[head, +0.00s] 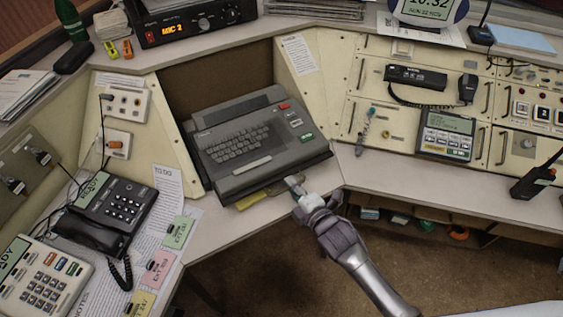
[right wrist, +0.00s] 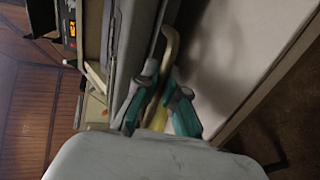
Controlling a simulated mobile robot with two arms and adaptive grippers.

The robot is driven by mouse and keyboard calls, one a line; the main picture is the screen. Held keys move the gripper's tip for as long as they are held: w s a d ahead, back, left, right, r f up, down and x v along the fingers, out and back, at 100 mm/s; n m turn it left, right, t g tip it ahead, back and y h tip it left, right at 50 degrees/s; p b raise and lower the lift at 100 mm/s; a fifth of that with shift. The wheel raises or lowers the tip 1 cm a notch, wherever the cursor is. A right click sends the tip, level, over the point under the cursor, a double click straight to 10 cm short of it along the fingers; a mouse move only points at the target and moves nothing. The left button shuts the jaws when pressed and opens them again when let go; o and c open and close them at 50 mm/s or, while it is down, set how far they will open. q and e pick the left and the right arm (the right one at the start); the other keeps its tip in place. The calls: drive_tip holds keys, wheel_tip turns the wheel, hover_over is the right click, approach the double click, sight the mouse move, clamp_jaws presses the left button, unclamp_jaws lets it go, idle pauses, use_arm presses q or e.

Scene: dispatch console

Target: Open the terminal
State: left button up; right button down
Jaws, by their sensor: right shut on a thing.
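The terminal (head: 245,143) is a dark grey unit with a keyboard, a red key and a green key. It sits in a recess at the middle of the console, and no raised screen shows on it. My right gripper (head: 294,184) is at its front right corner, at the desk's front edge. In the right wrist view, the teal-padded fingers (right wrist: 161,92) are shut on a tan curved handle (right wrist: 170,45) that runs along the terminal's front side. The fingers hide part of the handle. My left gripper is not in view.
A black phone (head: 105,212) and a keypad unit (head: 40,283) stand on the left desk wing. A radio box (head: 190,20) is above the recess. A handset (head: 415,76) and a small keypad panel (head: 446,135) are at right. The right desktop (head: 400,180) is mostly clear.

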drive_tip(key=shift+s+d, duration=0.2)
drive_tip(key=shift+s, duration=0.25)
drive_tip(key=c, duration=1.2)
unclamp_jaws()
drive_tip(key=shift+w, duration=0.1)
drive_tip(key=shift+c, duration=0.2)
drive_tip(key=v, duration=1.2)
